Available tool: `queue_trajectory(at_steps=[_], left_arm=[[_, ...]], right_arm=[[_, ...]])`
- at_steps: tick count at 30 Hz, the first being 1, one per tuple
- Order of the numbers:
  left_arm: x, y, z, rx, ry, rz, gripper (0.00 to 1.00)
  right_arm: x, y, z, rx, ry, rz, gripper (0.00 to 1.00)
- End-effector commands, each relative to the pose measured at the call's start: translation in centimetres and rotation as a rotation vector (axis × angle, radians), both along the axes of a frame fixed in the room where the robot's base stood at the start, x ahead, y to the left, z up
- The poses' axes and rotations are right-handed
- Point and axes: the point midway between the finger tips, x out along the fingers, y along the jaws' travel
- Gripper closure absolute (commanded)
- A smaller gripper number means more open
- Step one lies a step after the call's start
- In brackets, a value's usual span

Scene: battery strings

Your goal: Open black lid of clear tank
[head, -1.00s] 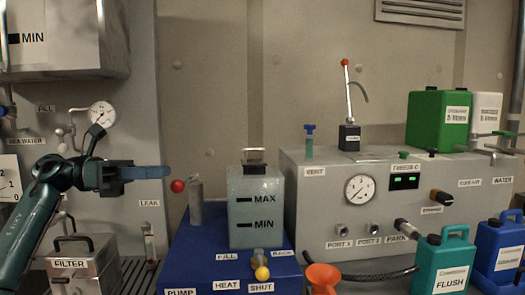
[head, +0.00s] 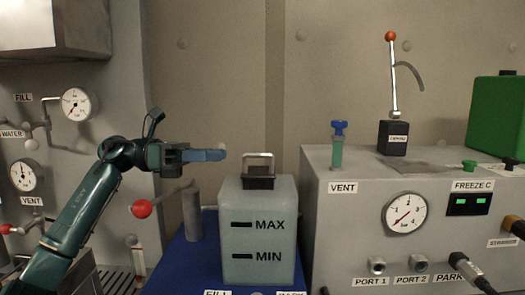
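The clear tank (head: 258,236), marked MAX and MIN, stands upright on a blue base, low in the middle of the head view. Its black lid (head: 258,183) sits on top, with a silver handle (head: 257,157) standing up from it. The lid lies flat on the tank. My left gripper (head: 222,155) points right, with its blue fingers at about the handle's height in the picture and a small gap to its left. It is seen side-on, so its opening is hidden. It holds nothing visible. My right gripper is not in view.
A grey post with a red-ball lever (head: 141,208) stands left of the tank, below my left gripper. A grey machine (head: 345,222) with a gauge and a blue-topped vent valve (head: 338,130) stands close on the right.

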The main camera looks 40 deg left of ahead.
Motion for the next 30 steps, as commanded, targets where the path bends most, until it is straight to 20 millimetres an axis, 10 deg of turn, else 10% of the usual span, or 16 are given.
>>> queue_trajectory(at_steps=[12, 30], left_arm=[[5.2, -6.3, 0.4, 0.000, 0.000, -0.002, 0.68], [6.3, -7.6, 0.0, 0.000, 0.000, 0.000, 0.73]], right_arm=[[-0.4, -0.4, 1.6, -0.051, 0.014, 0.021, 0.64], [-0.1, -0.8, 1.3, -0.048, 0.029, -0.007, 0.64]])
